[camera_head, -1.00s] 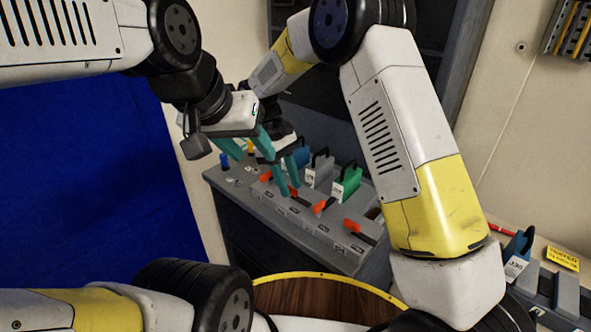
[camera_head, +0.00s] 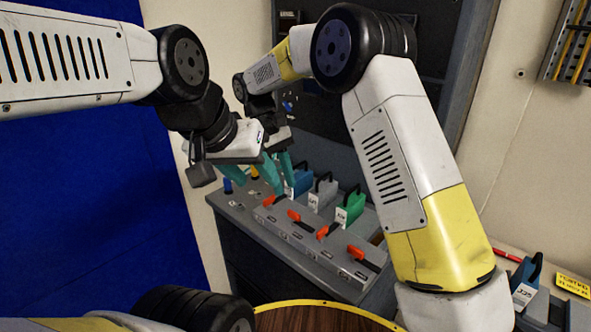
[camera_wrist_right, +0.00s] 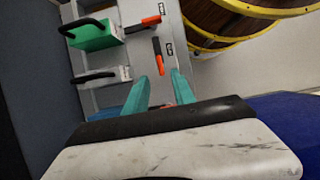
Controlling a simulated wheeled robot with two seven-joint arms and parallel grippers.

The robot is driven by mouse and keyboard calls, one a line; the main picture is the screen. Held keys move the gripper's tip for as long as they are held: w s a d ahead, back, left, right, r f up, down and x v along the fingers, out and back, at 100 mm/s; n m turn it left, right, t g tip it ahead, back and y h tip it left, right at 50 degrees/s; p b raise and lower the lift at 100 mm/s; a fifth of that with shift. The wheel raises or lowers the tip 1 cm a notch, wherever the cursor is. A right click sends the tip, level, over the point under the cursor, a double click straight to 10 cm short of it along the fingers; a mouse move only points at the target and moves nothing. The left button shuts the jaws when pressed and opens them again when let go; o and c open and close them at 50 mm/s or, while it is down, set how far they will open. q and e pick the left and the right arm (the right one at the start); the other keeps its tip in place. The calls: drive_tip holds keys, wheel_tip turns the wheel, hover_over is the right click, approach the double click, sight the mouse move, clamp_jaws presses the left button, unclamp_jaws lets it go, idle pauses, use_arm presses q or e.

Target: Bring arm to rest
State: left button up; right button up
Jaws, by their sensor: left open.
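My left gripper (camera_head: 275,178) comes in from the left. Its teal fingers are apart and hang empty above the far left part of the grey lever console (camera_head: 325,262). My right gripper (camera_head: 288,168) is just behind and right of it in the head view, its fingers partly overlapped by the left ones. In the right wrist view, the right gripper's teal fingers (camera_wrist_right: 160,76) are spread with nothing between them. An orange-handled lever (camera_wrist_right: 156,57) lies beyond their tips. I cannot tell whether the two grippers touch.
The console carries several orange levers (camera_head: 329,231) and blue (camera_head: 302,182), grey (camera_head: 322,195) and green (camera_head: 350,208) handled blocks. A round wooden top with a yellow rim (camera_head: 320,304) is at the bottom. A blue panel (camera_head: 90,210) fills the left. Another blue block (camera_head: 525,282) stands at right.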

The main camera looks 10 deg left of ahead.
drive_tip(key=s+d+r+m+t+y, duration=0.1)
drive_tip(key=s+d+r+m+y, duration=0.1)
drive_tip(key=d+r, duration=0.5)
drive_tip(key=s+d+r+m+t+y, duration=0.25)
drive_tip(key=d+r, duration=0.25)
drive_tip(key=d, duration=0.4)
drive_tip(key=s+d+r+m+t+y, duration=0.1)
drive_tip(key=s+d+m+t, duration=0.4)
drive_tip(key=s+d, duration=0.6)
drive_tip(key=s+m, duration=0.1)
drive_tip(key=s, duration=0.2)
